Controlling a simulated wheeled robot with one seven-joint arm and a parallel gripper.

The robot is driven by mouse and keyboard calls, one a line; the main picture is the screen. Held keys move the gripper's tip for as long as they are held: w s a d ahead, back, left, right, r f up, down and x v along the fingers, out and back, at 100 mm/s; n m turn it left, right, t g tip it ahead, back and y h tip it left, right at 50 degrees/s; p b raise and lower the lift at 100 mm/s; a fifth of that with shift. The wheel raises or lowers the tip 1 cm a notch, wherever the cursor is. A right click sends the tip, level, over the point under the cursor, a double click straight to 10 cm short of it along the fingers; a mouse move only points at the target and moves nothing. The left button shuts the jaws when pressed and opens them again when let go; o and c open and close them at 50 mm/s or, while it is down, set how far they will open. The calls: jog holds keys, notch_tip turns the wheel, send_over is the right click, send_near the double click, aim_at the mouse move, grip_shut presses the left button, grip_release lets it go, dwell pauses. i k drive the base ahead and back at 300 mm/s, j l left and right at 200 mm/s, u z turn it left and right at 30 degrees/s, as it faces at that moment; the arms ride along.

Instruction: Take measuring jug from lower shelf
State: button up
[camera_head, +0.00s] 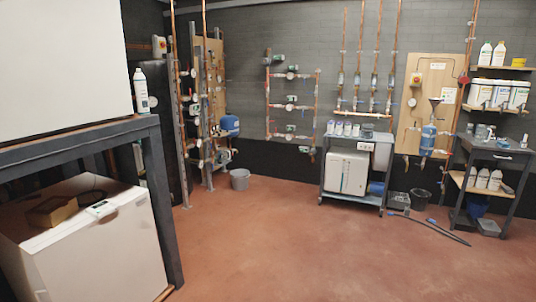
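I cannot clearly pick out a measuring jug; the small items at this distance are hard to tell apart. The lower shelf (462,178) of the bench at the far right holds several white bottles (483,179) and a small grey item at its right end. My gripper is not in view.
The red floor (280,240) is open in the middle. A dark frame (163,200) with a white unit (90,240) stands at near left. A grey bucket (240,179), a trolley (352,204), a dark bin (420,199) and a hose (440,231) are along the back and right.

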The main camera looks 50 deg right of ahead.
aim_at(226, 151)
jog(key=z, duration=1.3)
jog(key=i, duration=6.35)
jog(key=i+z, duration=0.15)
jog(key=i, duration=0.45)
jog(key=i+j+z, duration=0.15)
jog(key=i, duration=0.45)
jog(key=i+j+z, duration=0.15)
jog(key=i, duration=0.45)
jog(key=j, duration=0.1)
